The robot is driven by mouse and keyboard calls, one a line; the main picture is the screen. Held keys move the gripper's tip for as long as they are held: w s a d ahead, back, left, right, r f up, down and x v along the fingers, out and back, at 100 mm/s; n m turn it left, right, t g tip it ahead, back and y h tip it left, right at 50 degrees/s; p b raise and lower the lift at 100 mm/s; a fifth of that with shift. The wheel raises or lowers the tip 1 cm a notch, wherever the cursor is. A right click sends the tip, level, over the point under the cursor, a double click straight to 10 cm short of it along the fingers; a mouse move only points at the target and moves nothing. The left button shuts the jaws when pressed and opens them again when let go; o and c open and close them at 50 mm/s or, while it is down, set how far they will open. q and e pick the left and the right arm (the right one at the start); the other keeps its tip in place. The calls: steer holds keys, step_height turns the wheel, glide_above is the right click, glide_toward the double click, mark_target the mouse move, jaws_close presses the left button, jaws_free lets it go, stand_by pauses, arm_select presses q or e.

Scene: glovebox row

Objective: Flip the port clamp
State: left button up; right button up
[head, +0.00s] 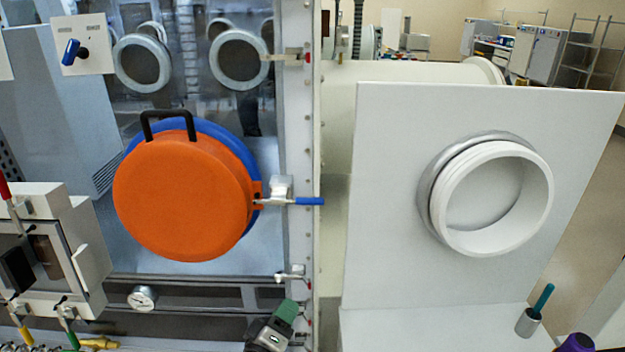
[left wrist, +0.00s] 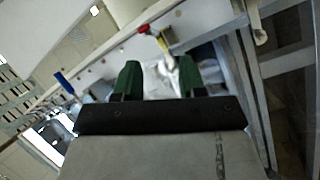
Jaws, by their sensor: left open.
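The port clamp (head: 280,188) is a silver toggle clamp with a blue-tipped lever (head: 310,201). It sits at the right edge of the orange port cover (head: 180,200), and its lever lies level, pointing right across the white frame post. The cover has a black handle on top and a blue ring (head: 222,130) behind it. My left gripper (head: 284,314), with green fingertips, is low in the head view, below the clamp and apart from it. In the left wrist view its two green fingers (left wrist: 159,82) stand apart with nothing clearly held between them. My right gripper is not seen.
A second small silver clamp (head: 291,273) is on the post between my left gripper and the port clamp. A white panel with a round port (head: 495,198) stands at right. A small box (head: 90,250) with coloured levers projects at left. A cup (head: 528,322) stands lower right.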

mark_target(312, 201)
arm_select(q)
step_height(312, 201, up, 19)
steer(key=s+d+n+t+h+p, duration=0.2)
steer(key=n+t+h, duration=0.1)
steer(key=t, duration=0.1)
steer(key=p+x, duration=0.2)
steer(key=x, duration=0.8)
steer(key=shift+w, duration=0.35)
steer(key=shift+w+d+p, duration=0.1)
steer(key=shift+w+p, duration=0.2)
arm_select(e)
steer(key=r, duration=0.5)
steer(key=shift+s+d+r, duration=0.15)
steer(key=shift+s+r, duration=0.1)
arm_select(q)
steer(key=shift+c, duration=0.3)
jaws_close()
